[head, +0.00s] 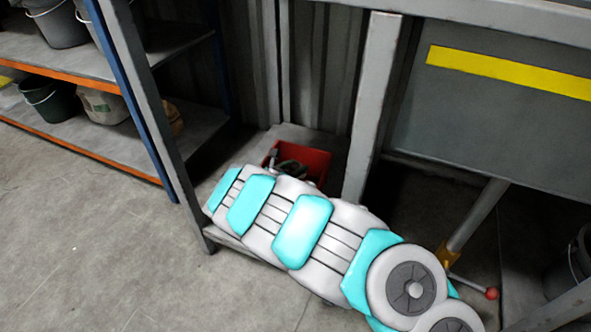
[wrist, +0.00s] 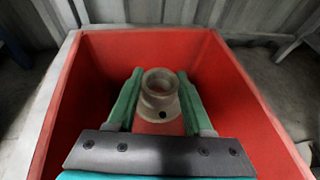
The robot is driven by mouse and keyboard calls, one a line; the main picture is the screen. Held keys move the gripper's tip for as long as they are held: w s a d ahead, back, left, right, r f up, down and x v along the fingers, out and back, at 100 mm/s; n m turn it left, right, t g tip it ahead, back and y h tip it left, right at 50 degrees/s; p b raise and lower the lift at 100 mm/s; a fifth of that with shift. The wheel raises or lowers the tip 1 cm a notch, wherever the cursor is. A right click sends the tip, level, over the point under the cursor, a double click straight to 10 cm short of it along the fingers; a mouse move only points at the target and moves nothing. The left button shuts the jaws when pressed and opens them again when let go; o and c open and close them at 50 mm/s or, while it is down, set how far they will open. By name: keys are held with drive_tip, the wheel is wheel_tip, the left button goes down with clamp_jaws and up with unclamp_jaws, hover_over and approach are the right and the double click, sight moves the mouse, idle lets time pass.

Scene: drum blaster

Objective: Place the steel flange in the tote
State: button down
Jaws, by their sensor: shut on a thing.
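The steel flange (wrist: 160,88) is a grey-beige ring with a round hole and a collar with a small dark hole. It sits between the green fingers of my gripper (wrist: 160,100) in the wrist view. My gripper is shut on it. Both are over or inside the red tote (wrist: 85,85), whose walls surround them on the left, back and right. In the head view the tote (head: 318,163) is partly hidden behind my arm, and the flange cannot be made out clearly there. Whether the flange touches the tote floor cannot be told.
The tote stands on a low grey shelf (head: 325,137) between metal posts (head: 370,100). A rack with buckets (head: 55,100) is at the left. A lever with a red knob (head: 491,294) is at the right. Open concrete floor (head: 90,240) lies at the front left.

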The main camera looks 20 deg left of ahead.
drive_tip(key=shift+f, duration=0.35)
drive_tip(key=shift+f, duration=0.4)
drive_tip(key=shift+f, duration=0.1)
drive_tip(key=shift+c, duration=1.5)
unclamp_jaws()
drive_tip(key=shift+f, duration=0.2)
drive_tip(key=shift+s+r, duration=0.1)
drive_tip(key=shift+r, duration=0.05)
drive_tip(key=shift+s+a+r, duration=0.15)
drive_tip(key=shift+s+r, duration=0.3)
drive_tip(key=shift+r, duration=0.35)
drive_tip(key=p+v, duration=0.2)
drive_tip(key=v, duration=0.8)
drive_tip(key=shift+s+r, duration=0.2)
drive_tip(key=shift+s, duration=0.15)
